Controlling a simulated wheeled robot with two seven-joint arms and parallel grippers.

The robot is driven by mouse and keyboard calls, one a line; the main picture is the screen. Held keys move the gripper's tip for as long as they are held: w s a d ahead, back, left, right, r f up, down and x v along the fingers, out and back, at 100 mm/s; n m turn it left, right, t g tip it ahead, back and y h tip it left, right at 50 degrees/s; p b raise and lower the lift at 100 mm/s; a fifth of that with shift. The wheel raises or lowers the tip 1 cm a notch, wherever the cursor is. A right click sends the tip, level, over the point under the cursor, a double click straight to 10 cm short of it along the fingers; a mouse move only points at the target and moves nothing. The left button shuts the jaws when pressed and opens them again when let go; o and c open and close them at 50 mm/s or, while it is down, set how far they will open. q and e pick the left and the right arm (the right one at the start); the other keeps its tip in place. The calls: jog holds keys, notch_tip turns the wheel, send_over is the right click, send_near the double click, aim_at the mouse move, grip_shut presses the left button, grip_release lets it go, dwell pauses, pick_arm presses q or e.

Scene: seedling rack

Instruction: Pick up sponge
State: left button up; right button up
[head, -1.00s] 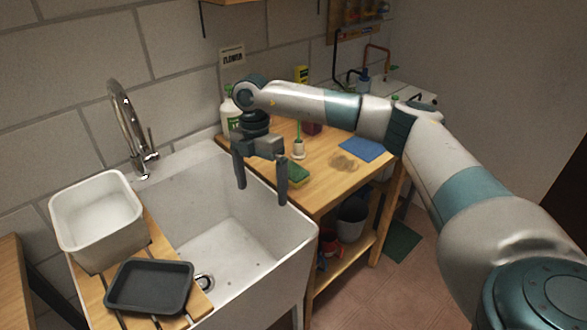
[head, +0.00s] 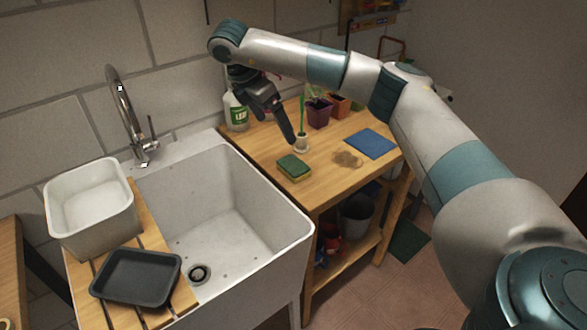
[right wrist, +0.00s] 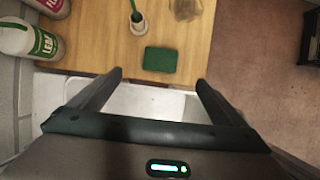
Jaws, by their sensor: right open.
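The sponge (head: 293,168) is a small block with a green top and a yellow lower part. It lies on the wooden bench near the edge beside the sink. In the right wrist view the sponge (right wrist: 160,59) shows its green top, ahead of and between my fingers, apart from them. My right gripper (head: 272,136) is above the bench and sink edge, tilted, behind the sponge in the head view. In the right wrist view the gripper (right wrist: 157,80) has its two fingers wide apart with nothing between them. My left gripper is not in view.
A white brush holder (head: 301,143) stands just behind the sponge. A spray bottle (head: 236,112), plant pots (head: 318,113) and a blue cloth (head: 370,142) are on the bench. The deep white sink (head: 262,262) is at left, with a tub (head: 92,232) and dark tray (head: 136,300).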

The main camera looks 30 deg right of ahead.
send_near(293, 164)
jog(key=p+x, duration=0.2)
jog(key=shift+d+f, duration=0.15)
jog(key=shift+d, duration=0.2)
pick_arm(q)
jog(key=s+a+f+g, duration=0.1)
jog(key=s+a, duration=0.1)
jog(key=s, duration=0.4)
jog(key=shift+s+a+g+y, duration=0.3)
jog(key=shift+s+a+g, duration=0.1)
pick_arm(e)
jog(key=shift+w+d+f, duration=0.1)
jog(key=shift+f, duration=0.25)
jog(key=shift+f, duration=0.2)
jog(key=shift+p+x, duration=0.95)
jog(key=shift+x, duration=0.1)
jog(key=shift+p+x, duration=0.35)
jog(key=shift+x, duration=0.5)
jog(key=shift+f, duration=0.55)
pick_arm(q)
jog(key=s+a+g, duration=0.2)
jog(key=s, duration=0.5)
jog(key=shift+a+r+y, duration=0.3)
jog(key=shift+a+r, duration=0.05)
